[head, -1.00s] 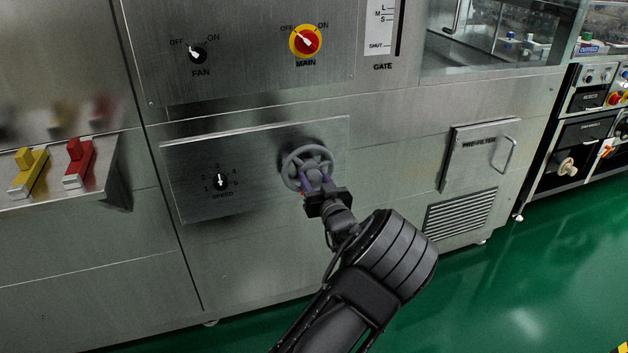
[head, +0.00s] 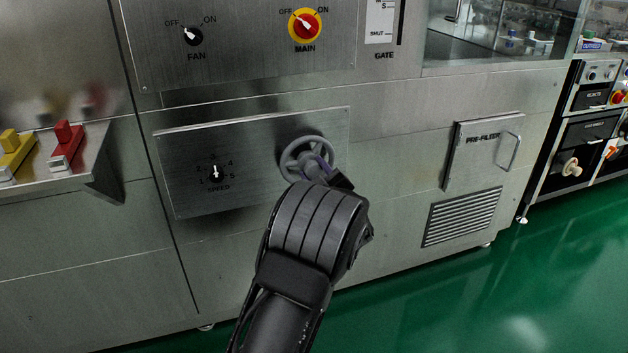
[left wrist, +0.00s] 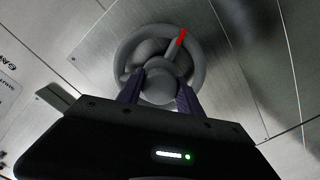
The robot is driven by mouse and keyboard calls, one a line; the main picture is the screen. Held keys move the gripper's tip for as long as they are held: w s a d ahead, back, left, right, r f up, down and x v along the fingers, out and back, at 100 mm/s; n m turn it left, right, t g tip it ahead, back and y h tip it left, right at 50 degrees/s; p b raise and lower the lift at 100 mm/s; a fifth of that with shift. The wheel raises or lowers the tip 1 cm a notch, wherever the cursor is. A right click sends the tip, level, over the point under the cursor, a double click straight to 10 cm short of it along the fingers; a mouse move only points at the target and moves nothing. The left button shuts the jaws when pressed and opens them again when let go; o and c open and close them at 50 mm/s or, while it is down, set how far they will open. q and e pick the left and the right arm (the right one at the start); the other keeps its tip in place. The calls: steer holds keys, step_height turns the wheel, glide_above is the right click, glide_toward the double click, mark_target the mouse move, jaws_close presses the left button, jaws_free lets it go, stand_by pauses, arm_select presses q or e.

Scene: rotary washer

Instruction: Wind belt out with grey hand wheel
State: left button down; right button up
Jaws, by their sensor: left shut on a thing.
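The grey hand wheel (head: 290,161) is on the steel panel, right of the speed dial. In the left wrist view the wheel (left wrist: 123,62) shows its round rim, its hub and a red mark near the upper right of the rim. My left gripper (head: 324,166) is at the wheel's lower right, and my arm hides most of its body. In the left wrist view its dark purple fingers (left wrist: 160,92) are on either side of the hub area, shut on the wheel. The exact contact is hard to see. No belt can be made out. My right gripper is out of view.
The speed dial (head: 216,174) is left of the wheel. Fan (head: 194,36) and main (head: 305,24) switches are above. A ledge with yellow (head: 14,150) and red (head: 67,143) switches juts out at left. The pre-filter door (head: 481,155) is at right. Green floor is clear at lower right.

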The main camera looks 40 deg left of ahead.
arm_select(q)
steer(key=n+b, duration=0.4)
steer(key=shift+f+n, duration=0.25)
steer(key=shift+n, duration=0.05)
steer(key=shift+r+n+b, duration=0.2)
steer(key=shift+n+b, duration=0.9)
steer(key=shift+b, duration=0.1)
steer(key=c, duration=0.8)
jaws_free()
steer(key=shift+d, duration=0.1)
steer(key=p+v, duration=0.2)
steer(key=v, duration=0.5)
steer(key=shift+s+d, duration=0.2)
steer(key=shift+d, duration=0.1)
